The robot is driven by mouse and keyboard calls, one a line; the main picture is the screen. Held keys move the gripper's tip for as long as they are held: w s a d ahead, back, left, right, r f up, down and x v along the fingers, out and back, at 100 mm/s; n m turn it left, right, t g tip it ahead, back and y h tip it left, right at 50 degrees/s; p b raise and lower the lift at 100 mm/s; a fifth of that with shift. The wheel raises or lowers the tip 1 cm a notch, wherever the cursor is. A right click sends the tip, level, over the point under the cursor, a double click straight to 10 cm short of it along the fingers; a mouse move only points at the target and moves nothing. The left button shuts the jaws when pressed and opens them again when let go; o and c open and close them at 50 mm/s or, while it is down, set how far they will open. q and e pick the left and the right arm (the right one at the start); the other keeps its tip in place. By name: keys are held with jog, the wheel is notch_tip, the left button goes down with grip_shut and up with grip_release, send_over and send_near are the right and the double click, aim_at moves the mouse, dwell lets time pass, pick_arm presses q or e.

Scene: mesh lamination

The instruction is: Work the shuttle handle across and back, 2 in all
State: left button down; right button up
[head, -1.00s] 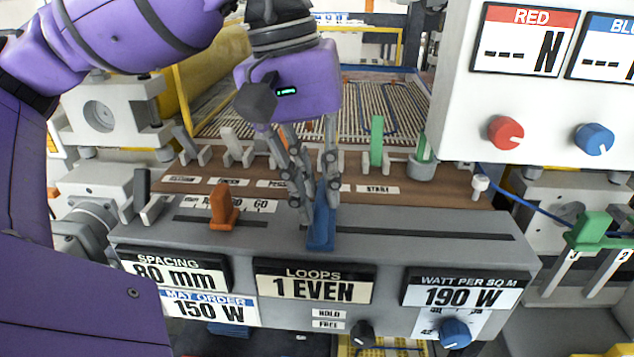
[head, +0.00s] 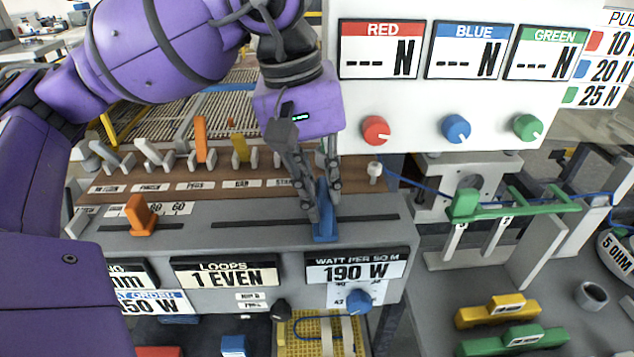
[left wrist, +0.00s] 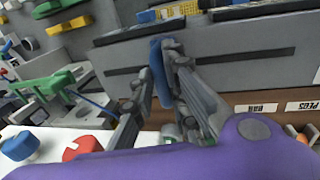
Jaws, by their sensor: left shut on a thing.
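The blue shuttle handle (head: 324,222) stands upright in the long slot (head: 260,222) on the grey console top, right of the slot's middle. My left gripper (head: 322,206) is shut on it, with one finger on each side. The handle also shows in the left wrist view (left wrist: 157,70), between the fingers (left wrist: 152,92). My right gripper is in neither view.
An orange slider (head: 139,215) stands in a shorter slot to the left. A row of levers, one orange (head: 200,138), stands behind. The white readout panel (head: 440,90) hangs close right of my gripper. The slot is clear on both sides of the handle.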

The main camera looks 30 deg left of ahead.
pick_arm(q)
jog(key=shift+a, duration=0.1)
jog(key=c, duration=1.7)
grip_release()
jog(key=shift+c, duration=0.2)
jog(key=shift+r, duration=0.1)
notch_tip(320, 180, up, 12)
jog(key=s+a, duration=0.1)
jog(key=a, duration=0.1)
jog(key=shift+s, duration=0.25)
